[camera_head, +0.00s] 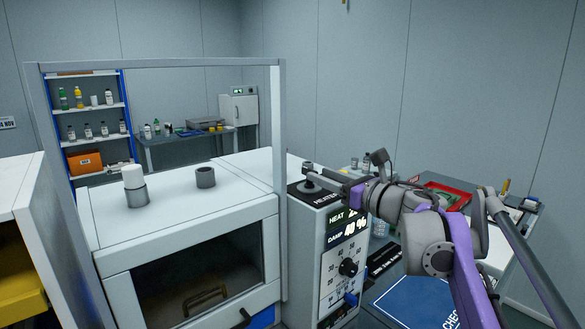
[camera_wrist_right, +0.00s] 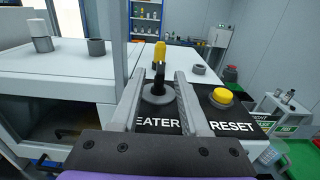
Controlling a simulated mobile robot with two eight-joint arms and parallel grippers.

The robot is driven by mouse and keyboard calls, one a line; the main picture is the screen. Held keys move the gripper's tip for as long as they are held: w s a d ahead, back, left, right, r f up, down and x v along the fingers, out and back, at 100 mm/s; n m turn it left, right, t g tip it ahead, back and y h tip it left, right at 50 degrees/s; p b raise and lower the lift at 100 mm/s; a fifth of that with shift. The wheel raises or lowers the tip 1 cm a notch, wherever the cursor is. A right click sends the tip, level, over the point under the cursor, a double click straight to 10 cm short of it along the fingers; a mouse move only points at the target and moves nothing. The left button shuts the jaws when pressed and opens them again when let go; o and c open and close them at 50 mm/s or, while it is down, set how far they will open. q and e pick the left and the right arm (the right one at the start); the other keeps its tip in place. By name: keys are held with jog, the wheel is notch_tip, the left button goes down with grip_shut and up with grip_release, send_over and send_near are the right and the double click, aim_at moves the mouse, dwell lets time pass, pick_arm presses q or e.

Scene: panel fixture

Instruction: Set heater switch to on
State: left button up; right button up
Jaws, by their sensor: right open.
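The heater switch is a dark lever with a yellow tip (camera_wrist_right: 159,52) on a round grey base (camera_wrist_right: 157,96), above the partly covered HEATER label. In the head view its base (camera_head: 309,187) sits on the black top plate of the control box, and the gripper hides the lever. My right gripper (camera_head: 312,170) is over the switch. In the right wrist view its two fingers (camera_wrist_right: 158,82) are open, one on each side of the lever. I cannot tell whether either finger touches it. My left gripper is not in view.
A yellow RESET button (camera_wrist_right: 221,96) is just right of the right finger. The box front has HEAT and DAMP displays and a black dial (camera_head: 348,267). A white cabinet (camera_head: 105,225) with a metal frame stands left. A red tray (camera_head: 445,193) lies on the right table.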

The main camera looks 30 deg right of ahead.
jog(key=w, duration=0.8)
jog(key=shift+w+a, duration=0.1)
jog(key=shift+a, duration=0.2)
jog(key=shift+c, duration=0.2)
grip_shut()
